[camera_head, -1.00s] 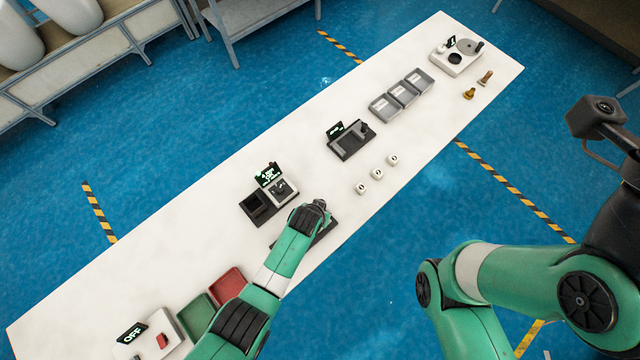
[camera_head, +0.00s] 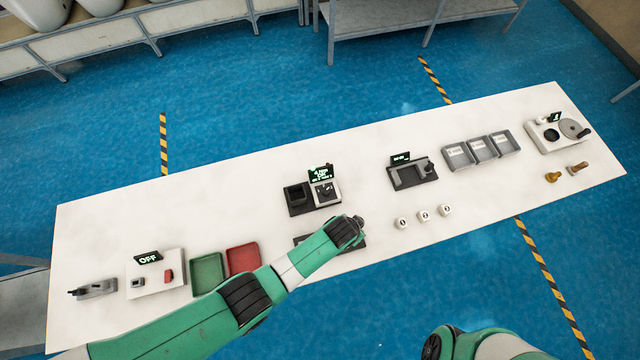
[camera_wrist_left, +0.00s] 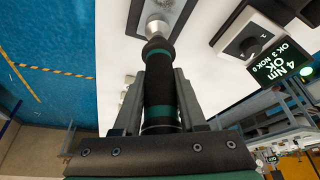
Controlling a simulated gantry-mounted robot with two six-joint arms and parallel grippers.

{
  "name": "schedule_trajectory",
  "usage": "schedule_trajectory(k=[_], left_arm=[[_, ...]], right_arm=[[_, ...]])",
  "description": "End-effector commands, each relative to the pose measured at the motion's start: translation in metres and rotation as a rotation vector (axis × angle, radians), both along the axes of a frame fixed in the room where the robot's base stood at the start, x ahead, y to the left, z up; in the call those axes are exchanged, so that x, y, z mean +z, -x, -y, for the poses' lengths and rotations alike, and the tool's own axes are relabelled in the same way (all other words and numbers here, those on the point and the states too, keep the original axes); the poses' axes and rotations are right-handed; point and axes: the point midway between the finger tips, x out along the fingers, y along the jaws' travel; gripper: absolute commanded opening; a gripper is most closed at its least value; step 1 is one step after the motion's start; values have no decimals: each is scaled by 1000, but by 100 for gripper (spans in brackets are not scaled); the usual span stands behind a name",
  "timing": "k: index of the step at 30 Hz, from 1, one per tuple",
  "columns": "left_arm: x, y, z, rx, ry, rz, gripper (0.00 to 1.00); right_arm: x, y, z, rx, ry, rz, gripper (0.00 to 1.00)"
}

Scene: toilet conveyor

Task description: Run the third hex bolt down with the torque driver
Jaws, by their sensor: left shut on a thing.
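My left gripper (camera_wrist_left: 160,88) is shut on the torque driver (camera_wrist_left: 160,75), a black cylinder with green bands and a silver nose. The nose points at the dark plate (camera_wrist_left: 176,12) and looks to meet it; the bolt under it is hidden. A small shiny metal piece shows beside the driver, too small to identify. In the head view the left gripper (camera_head: 348,230) is over the plate (camera_head: 301,239), and the driver is mostly hidden. The controller display (camera_wrist_left: 285,62) reads "4 Nm OK", "OK 3 NOK 0", with a green light. My right gripper is out of view.
The controller unit and a dark square holder (camera_head: 297,197) stand just behind the plate. Green (camera_head: 207,270) and red (camera_head: 242,259) trays lie left. Three white pieces (camera_head: 424,216), a dark fixture (camera_head: 412,174) and grey bins (camera_head: 480,149) lie right. The back left table is clear.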

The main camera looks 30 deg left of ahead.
Motion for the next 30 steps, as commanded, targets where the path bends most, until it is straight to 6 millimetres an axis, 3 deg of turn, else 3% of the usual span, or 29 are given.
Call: schedule_trajectory(k=[5,30], left_arm=[[2,1,0,0,-1,-2,0],[53,-1,1,0,1,4,0]], right_arm=[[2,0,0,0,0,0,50],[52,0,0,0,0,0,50]])
